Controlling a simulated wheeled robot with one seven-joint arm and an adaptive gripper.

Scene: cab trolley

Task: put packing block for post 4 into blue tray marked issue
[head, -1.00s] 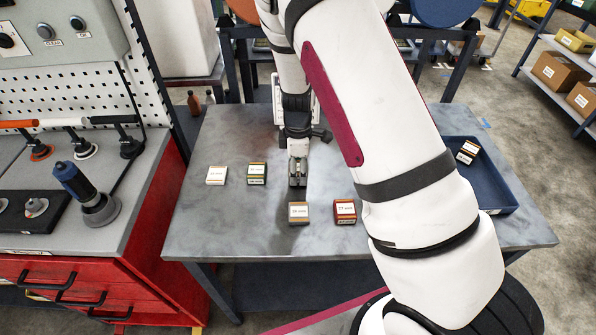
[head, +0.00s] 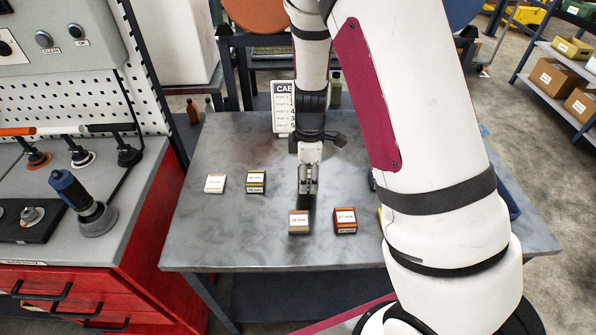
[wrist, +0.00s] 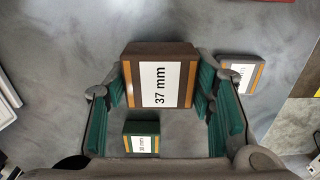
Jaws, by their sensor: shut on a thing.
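My gripper (head: 308,188) is over the middle of the grey table. In the wrist view my gripper (wrist: 163,98) is shut on a brown block marked 37 mm (wrist: 135,62), with orange bands beside its white label. The teal finger pads are on either side of it. The blue tray (head: 512,197) at the table's right is almost wholly hidden behind my arm; only slivers show. Its marking is not visible. A sign (head: 283,108) listing posts stands at the back, partly hidden by my arm; its values are too small to read.
On the table are a pale block (head: 215,183), a green block (head: 256,183), a brown block with orange bands (head: 299,224) and a red block (head: 345,221). The green one shows in the wrist view, marked 30 mm (wrist: 141,128). A red cabinet (head: 150,215) stands left.

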